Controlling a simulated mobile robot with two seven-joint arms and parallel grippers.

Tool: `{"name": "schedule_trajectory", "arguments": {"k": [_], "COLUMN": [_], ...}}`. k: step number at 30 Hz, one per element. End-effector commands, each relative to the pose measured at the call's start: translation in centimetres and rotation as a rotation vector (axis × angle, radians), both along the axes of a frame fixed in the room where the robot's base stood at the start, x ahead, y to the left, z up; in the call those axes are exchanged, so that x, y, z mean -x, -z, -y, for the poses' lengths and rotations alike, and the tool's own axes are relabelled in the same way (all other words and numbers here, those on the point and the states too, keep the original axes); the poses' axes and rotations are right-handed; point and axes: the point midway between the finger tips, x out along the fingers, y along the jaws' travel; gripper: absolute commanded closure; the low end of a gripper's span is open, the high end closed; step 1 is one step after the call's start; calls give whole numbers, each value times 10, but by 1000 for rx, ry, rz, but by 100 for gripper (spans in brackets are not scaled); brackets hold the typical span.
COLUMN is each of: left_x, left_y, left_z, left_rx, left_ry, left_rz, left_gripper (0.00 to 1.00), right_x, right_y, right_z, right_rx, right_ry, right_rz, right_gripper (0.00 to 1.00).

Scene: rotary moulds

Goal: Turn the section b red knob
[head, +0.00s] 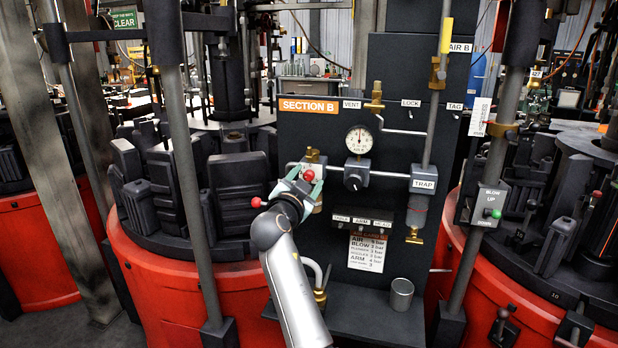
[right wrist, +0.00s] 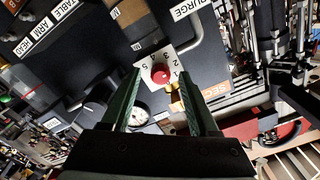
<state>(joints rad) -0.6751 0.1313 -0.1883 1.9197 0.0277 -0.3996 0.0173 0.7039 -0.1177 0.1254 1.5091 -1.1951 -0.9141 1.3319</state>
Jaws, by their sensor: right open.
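The section B red knob (head: 309,175) sits on a pale dial plate on the dark panel (head: 340,230), below the orange SECTION B label (head: 309,106). My right gripper (head: 304,183) is at the knob and partly covers its plate. In the right wrist view the knob (right wrist: 160,74) shows on its white numbered plate (right wrist: 152,63). The open green fingers of the right gripper (right wrist: 159,78) have their tips on either side of it. I cannot tell whether they touch it. My left gripper is not in view.
A pressure gauge (head: 359,139) and a horizontal pipe lie right of the knob. A red ball end (head: 256,202) shows just left of my gripper. A metal cup (head: 401,294) stands on the lower shelf. Posts and red-based moulds (head: 165,280) flank the panel.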

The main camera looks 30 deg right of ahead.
Motion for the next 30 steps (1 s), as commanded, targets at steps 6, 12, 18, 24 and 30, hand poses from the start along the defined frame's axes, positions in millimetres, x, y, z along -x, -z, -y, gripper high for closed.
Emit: {"name": "schedule_trajectory", "arguments": {"k": [6,12,18,24,30], "left_x": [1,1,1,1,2], "left_y": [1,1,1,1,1], "left_z": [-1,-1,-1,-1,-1], "left_rx": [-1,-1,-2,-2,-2], "left_ry": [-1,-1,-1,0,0], "left_rz": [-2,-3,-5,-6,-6], "left_gripper": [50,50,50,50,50], "right_x": [0,0,0,0,0], "right_y": [0,0,0,0,0], "right_z": [-1,0,0,0,0], "right_rx": [-1,-1,0,0,0], "right_ry": [-1,-1,0,0,0], "right_rz": [-1,-1,0,0,0], "right_gripper": [39,53,75,98,100]}}
